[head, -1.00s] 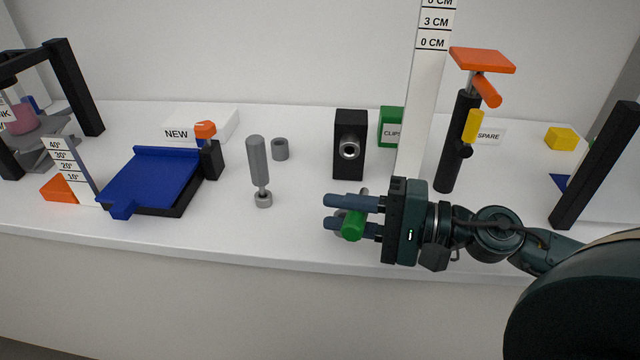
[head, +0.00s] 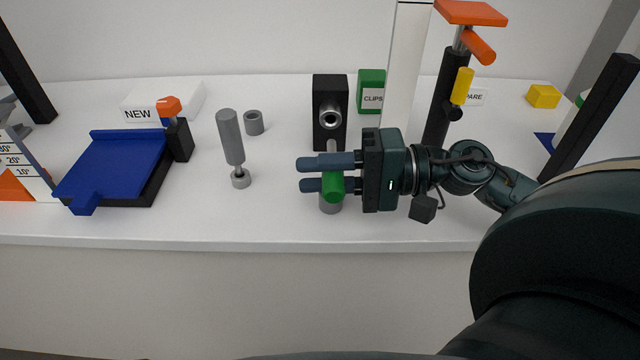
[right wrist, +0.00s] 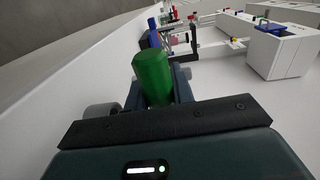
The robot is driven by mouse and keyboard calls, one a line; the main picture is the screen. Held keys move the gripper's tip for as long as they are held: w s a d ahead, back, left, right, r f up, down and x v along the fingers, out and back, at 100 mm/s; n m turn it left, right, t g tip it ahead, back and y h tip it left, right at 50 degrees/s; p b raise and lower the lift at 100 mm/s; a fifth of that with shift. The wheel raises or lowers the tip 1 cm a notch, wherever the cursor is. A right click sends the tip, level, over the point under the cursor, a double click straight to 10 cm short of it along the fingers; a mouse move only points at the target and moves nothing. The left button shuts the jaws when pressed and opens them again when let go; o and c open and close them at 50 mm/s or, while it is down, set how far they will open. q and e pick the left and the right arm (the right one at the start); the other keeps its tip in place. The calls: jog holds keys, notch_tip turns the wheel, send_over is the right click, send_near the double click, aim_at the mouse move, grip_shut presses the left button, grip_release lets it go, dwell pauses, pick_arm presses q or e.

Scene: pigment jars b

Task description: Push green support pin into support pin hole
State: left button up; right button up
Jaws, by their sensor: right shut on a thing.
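The green support pin has a green handle (head: 333,187) and a grey shaft (head: 332,145). My right gripper (head: 312,174) is shut on it, with the two fingers pointing left in the head view. The shaft shows above the fingers, toward the black block (head: 329,85). The support pin hole (head: 330,117) is a metal-ringed opening in the front of that block. The shaft tip appears below the ring and outside it; the exact gap cannot be told. The green handle (right wrist: 152,78) also shows between the fingers in the right wrist view. My left gripper is not in view.
A grey-handled tool (head: 230,135) and a grey ring (head: 254,123) stand to the left. A blue tray (head: 115,165) lies farther left. A black post (head: 440,105) and white ruler (head: 405,60) rise behind my right arm.

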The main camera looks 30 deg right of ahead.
jog(key=shift+w+d+f+b, duration=0.15)
jog(key=shift+w+d+b, duration=0.4)
jog(key=shift+w, duration=0.25)
jog(key=shift+w+d+b, duration=0.15)
jog(key=shift+w+b, duration=0.2)
jog(key=shift+w+d+b, duration=0.25)
jog(key=shift+w+b, duration=0.05)
jog(key=shift+w, duration=0.15)
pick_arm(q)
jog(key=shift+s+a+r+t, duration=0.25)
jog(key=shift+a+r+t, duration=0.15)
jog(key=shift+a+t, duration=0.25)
pick_arm(e)
jog(key=shift+w+d+r, duration=0.15)
jog(key=shift+w+r, duration=0.05)
jog(key=shift+w, duration=0.05)
pick_arm(q)
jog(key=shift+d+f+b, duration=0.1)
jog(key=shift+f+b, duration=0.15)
jog(key=shift+b, duration=0.05)
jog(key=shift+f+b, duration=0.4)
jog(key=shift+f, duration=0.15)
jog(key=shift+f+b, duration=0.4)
jog(key=shift+b, duration=0.2)
